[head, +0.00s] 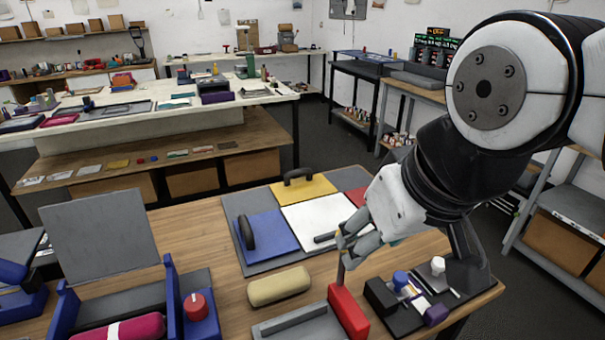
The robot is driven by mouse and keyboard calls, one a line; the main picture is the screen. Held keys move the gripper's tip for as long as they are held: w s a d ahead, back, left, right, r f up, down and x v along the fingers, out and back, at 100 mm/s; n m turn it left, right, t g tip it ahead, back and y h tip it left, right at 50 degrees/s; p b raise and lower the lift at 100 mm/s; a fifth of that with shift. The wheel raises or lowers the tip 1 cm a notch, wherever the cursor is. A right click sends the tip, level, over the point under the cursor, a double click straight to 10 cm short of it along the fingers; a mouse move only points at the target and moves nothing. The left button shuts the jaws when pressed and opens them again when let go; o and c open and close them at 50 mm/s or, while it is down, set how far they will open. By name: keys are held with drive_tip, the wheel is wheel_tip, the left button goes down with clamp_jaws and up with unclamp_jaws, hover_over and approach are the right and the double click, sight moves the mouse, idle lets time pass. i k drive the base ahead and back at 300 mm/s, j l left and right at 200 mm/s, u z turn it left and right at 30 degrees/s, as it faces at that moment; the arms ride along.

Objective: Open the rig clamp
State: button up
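My gripper (352,242) points down over the front right of the wooden table, near the right edge of a panelled board. Its fingers are small in the head view, and I cannot tell whether they are open or shut. Just below them, a thin upright post (341,272) rises by a red block (348,312). I cannot tell whether the fingers touch the post. The red block lies against a grey tray-like piece (300,326). No part is clearly recognisable as the rig clamp; the red block with its post may belong to it.
The board (262,262) carries blue, yellow, white and red panels, with black handles. A tan pad (279,286) lies in front. A blue frame with a red knob (196,305) and a pink roll (120,328) stand left. A black tray (412,318) with small containers lies right.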

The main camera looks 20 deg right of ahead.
sight(400, 279)
drive_tip(key=l+u, duration=0.15)
drive_tip(key=l, duration=1.45)
